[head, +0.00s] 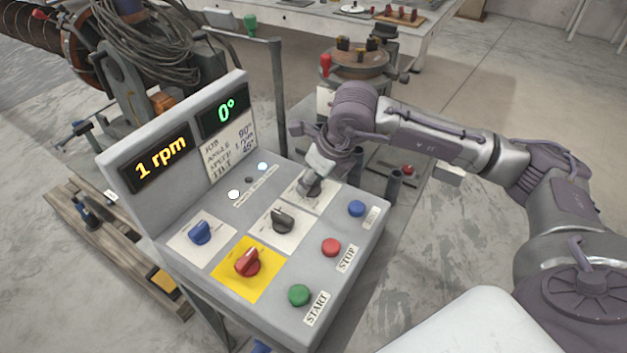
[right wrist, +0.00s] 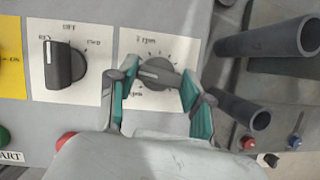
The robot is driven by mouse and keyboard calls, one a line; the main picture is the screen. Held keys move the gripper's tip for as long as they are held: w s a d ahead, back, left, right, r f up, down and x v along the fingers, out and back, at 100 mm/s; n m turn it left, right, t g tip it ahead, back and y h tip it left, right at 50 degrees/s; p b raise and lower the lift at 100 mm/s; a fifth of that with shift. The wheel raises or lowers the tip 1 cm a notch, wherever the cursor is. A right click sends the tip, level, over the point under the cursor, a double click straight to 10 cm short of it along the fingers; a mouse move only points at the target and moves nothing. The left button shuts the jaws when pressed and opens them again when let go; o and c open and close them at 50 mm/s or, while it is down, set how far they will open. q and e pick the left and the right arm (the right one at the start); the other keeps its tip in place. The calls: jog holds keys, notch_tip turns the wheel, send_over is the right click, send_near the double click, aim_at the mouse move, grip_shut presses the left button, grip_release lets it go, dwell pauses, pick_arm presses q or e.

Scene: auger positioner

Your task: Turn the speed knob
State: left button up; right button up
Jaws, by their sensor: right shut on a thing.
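The grey speed knob (right wrist: 157,73) sits on a white dial plate (right wrist: 174,47) marked with rpm values in the right wrist view. My right gripper (right wrist: 158,92) has one finger on each side of it and is shut on it. In the head view my right gripper (head: 312,184) reaches down to the far right dial plate (head: 325,201) and hides most of the knob. The amber speed display (head: 162,163) reads 1 rpm. The job card (head: 229,152) beside it appears to list speed 1 rpm. My left gripper is not in view.
A black knob (head: 283,220), a blue knob (head: 201,232) and a red knob (head: 247,262) on yellow share the console. Green START (head: 299,295), red STOP (head: 331,247) and blue (head: 356,208) buttons line its right side. Upright grey tubes (head: 394,184) stand close beyond the gripper.

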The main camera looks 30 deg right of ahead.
jog(key=shift+r, duration=0.1)
dwell(0.3)
jog(key=o, duration=1.2)
jog(key=shift+c, duration=0.2)
jog(key=v, duration=1.2)
